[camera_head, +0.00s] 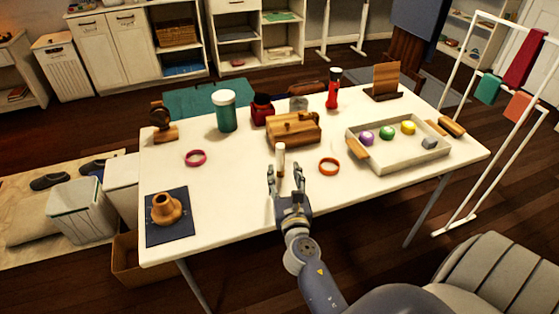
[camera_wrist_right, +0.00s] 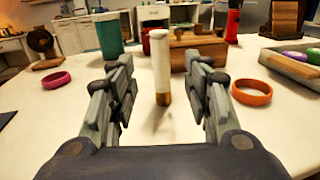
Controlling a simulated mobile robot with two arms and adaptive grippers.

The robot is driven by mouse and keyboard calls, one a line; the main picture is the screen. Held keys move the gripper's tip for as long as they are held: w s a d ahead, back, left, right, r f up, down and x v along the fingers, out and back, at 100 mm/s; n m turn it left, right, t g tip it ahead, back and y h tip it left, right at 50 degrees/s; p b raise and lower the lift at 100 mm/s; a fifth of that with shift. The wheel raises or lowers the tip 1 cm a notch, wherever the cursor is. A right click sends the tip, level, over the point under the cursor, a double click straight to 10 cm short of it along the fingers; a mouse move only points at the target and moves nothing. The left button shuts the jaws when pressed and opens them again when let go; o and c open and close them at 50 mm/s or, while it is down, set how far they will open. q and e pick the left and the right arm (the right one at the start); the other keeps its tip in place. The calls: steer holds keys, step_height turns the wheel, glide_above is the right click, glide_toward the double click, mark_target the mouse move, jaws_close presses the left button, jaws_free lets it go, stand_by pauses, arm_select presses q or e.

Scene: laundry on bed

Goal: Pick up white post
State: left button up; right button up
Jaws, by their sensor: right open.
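The white post (camera_head: 280,158) is a slim white cylinder with a gold-brown base. It stands upright on the white table (camera_head: 222,208). In the right wrist view the white post (camera_wrist_right: 161,65) stands beyond and between the open fingers. My right gripper (camera_head: 287,182) is open and empty, low over the table, just on the near side of the post. In the wrist view the right gripper (camera_wrist_right: 160,88) has one finger to each side of the post, and I see no contact. My left gripper is not in view.
A wooden box (camera_head: 293,130) is close behind the post. An orange ring (camera_head: 329,166) lies to its right and a pink ring (camera_head: 196,158) to its left. A tray (camera_head: 398,157) with colored balls is at right. A brown vase (camera_head: 165,208) stands on a dark mat at left.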

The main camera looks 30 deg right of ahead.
mark_target(281, 157)
steer(key=x, duration=0.8)
steer(key=shift+w+d, duration=0.2)
steer(key=shift+w, duration=0.15)
steer(key=shift+r, duration=0.1)
jaws_close()
